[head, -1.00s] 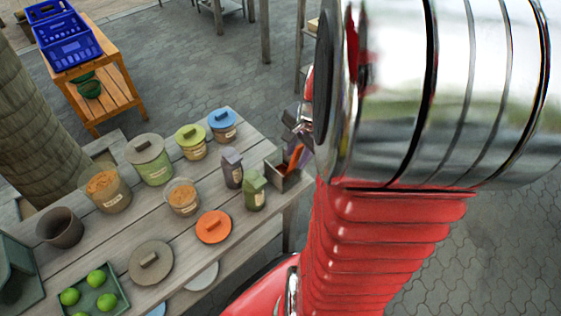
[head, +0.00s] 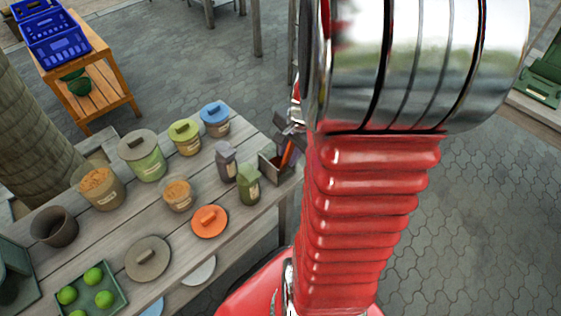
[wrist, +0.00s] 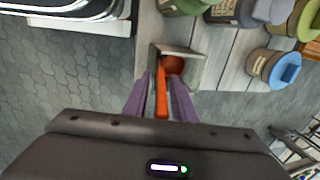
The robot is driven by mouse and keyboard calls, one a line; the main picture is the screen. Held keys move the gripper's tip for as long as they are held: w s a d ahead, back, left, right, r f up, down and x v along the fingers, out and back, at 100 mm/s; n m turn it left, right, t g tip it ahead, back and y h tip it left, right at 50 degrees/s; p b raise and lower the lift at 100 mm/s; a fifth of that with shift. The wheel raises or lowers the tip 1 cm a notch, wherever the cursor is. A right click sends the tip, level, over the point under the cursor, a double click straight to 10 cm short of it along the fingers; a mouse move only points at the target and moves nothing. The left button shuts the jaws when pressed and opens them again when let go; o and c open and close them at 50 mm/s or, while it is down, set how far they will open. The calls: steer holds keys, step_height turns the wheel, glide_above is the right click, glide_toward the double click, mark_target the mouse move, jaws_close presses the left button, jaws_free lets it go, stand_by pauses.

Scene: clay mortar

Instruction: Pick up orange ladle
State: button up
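The orange ladle (wrist: 161,93) stands in a small open grey box at the table's edge, its handle pointing toward my gripper in the wrist view. Its bowl seems to lie inside the box (wrist: 194,70). My gripper (wrist: 162,92) is open, with a purple finger on each side of the handle and small gaps showing. In the head view a sliver of the ladle (head: 287,155) shows above the box (head: 268,171), beside my arm. My fingers are mostly hidden there by my arm.
The wooden table (head: 100,240) holds several lidded jars, two small bottles including a green one (head: 249,184), loose lids such as an orange one (head: 210,221), and a tray of green fruit (head: 91,290). A wooden stand (head: 95,90) with blue crates is behind.

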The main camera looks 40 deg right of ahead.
jaws_close()
stand_by(0.5)
steer(key=v, duration=0.3)
steer(key=w+v, duration=0.1)
steer(key=v, duration=0.2)
steer(key=w+v, duration=0.1)
steer(key=v, duration=0.2)
steer(key=shift+r, duration=0.6)
stand_by(0.4)
